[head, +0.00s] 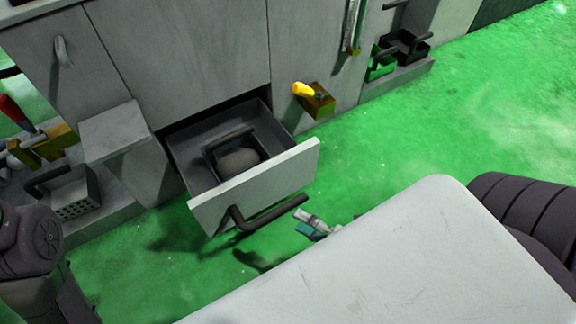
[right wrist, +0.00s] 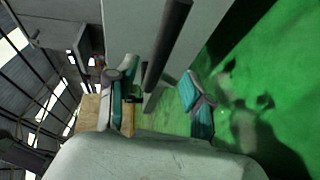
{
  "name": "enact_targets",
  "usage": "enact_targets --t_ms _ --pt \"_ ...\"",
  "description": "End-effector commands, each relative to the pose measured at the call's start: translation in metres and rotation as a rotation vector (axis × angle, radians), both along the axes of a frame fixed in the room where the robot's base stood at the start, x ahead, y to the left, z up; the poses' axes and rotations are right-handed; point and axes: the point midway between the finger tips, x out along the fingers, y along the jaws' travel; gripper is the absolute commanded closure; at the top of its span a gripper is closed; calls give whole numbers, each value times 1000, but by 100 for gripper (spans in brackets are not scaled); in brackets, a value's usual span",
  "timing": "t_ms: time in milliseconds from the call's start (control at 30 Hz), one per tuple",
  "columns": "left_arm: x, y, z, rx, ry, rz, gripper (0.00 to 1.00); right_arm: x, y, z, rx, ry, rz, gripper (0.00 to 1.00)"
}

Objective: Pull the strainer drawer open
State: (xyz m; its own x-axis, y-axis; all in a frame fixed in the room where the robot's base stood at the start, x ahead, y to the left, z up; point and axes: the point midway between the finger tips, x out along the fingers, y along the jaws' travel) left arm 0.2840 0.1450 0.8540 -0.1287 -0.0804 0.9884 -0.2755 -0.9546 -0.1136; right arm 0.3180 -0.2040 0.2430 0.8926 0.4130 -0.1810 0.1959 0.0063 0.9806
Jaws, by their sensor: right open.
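The drawer (head: 255,188) stands pulled out from the grey cabinet, its inside showing. In it sits a dark square container (head: 214,160) with a bar handle and a rounded grey-brown thing (head: 240,160); I cannot tell if this is a strainer. A dark bar handle (head: 268,214) is on the drawer front. My right gripper (head: 314,228) is just beyond the handle's right end, partly hidden by my arm. In the right wrist view my right gripper (right wrist: 162,95) is open, with the handle (right wrist: 168,45) showing between its teal fingers; contact cannot be told. My left gripper is not in view.
A yellow-handled tool in a brass block (head: 318,101) is on the cabinet front, right of the drawer. A perforated box (head: 76,194) and a red-handled tool (head: 14,112) are at left. Dark bins (head: 405,48) stand at upper right. Green floor (head: 400,135) is clear.

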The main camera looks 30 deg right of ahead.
Motion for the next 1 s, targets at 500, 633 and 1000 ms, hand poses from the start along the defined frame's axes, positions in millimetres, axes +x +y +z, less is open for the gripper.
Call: enact_targets --t_ms 500,633,1000 --pt "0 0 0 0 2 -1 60 -43 -20 9 0 -1 0 48" --pt "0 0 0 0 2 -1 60 -43 -20 9 0 -1 0 48" --pt "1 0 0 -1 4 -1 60 -40 -18 14 11 -8 1 48"
